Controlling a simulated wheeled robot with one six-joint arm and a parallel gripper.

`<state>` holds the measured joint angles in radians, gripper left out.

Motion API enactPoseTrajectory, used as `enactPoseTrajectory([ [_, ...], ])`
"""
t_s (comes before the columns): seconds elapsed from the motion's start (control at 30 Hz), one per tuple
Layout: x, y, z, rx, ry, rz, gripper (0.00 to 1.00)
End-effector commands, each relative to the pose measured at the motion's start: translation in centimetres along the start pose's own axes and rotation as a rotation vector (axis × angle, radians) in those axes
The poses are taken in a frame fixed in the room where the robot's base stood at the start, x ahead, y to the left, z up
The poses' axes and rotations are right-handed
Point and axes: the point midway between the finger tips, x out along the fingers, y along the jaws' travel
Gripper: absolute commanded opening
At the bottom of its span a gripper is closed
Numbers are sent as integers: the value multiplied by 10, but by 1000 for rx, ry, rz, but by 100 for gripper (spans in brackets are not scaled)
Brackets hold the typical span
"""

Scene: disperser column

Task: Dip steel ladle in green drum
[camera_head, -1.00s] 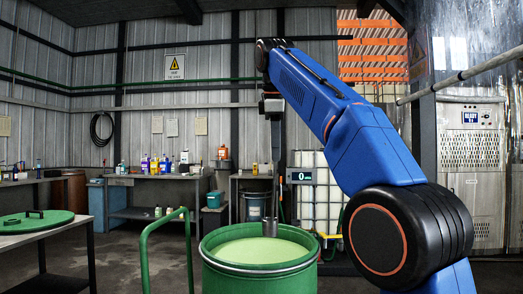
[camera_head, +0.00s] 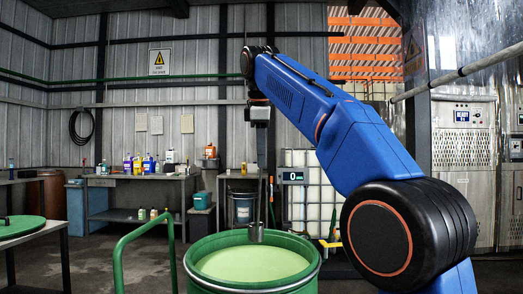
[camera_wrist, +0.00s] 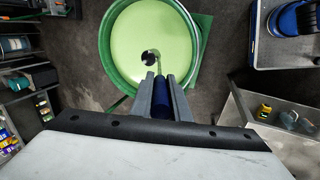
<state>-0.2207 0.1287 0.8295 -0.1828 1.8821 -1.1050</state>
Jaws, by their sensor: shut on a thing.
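The green drum (camera_head: 190,264) stands open in front of me, filled with pale green liquid (camera_head: 250,264). My gripper (camera_head: 260,122) is high above it, pointing down. It is shut on the handle of the steel ladle (camera_head: 256,234), which hangs upright with its small cup at the bottom. In the head view the cup overlaps the drum's far rim and appears above the liquid. In the wrist view my gripper (camera_wrist: 162,92) holds a dark blue handle grip, and the ladle's cup (camera_wrist: 149,58) shows over the liquid inside the drum's rim (camera_wrist: 105,45).
A green rail (camera_head: 120,258) stands left of the drum. A table with a green lid (camera_head: 20,228) is at far left. A bench with bottles (camera_head: 140,178) is at the back. A display reading 0 (camera_head: 292,176) and a white tank (camera_head: 308,205) stand behind the drum.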

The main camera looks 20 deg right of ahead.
Motion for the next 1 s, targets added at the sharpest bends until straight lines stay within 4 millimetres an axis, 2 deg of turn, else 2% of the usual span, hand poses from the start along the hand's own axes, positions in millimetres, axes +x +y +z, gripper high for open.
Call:
enactPoseTrajectory([
  [1.0, 76, -27, 0, 1, 0, 0, 0],
])
